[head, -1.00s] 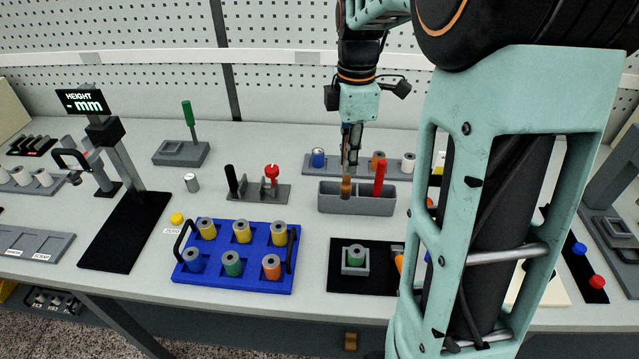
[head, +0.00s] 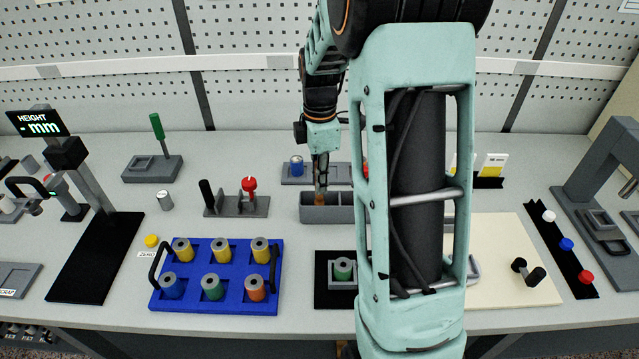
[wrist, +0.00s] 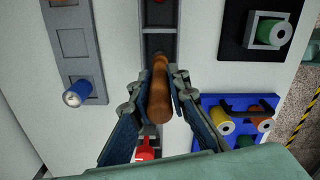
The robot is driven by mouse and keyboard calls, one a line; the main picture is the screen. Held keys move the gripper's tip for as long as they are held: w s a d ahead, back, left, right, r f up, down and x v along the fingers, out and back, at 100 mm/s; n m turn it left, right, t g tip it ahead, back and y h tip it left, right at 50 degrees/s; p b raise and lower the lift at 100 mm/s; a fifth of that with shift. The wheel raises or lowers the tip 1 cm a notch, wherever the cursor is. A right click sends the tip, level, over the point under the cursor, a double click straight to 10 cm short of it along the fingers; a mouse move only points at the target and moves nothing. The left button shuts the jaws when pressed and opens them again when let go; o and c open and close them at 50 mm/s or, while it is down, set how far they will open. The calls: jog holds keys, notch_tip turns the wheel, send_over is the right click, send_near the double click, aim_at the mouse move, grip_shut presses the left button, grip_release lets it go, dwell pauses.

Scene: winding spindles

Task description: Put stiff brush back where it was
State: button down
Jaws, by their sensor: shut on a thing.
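The stiff brush shows as a brown wooden handle (wrist: 160,92) between my fingers in the wrist view. My gripper (head: 321,182) is shut on it, above the left compartment of a grey two-compartment holder (head: 312,214). In the head view the brush's brown part (head: 321,198) shows just below my fingertips, at the holder. The brush is roughly upright. Its lower end overlaps the left compartment, but I cannot tell how deep it sits or whether it touches the floor. The holder's right end is hidden behind my arm in the head view.
A red handle (wrist: 160,2) stands in the holder's other compartment. A grey stand with a red-topped tool (head: 249,186) is close on the left. A grey rack with a blue spool (head: 297,166) lies behind. A blue tray of spools (head: 234,292) is in front.

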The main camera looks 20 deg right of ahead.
jog(key=shift+f, duration=0.75)
jog(key=shift+f, duration=0.2)
jog(key=c, duration=1.8)
grip_release()
jog(key=shift+c, duration=0.2)
notch_tip(320, 180, up, 12)
jog(key=shift+r, duration=0.25)
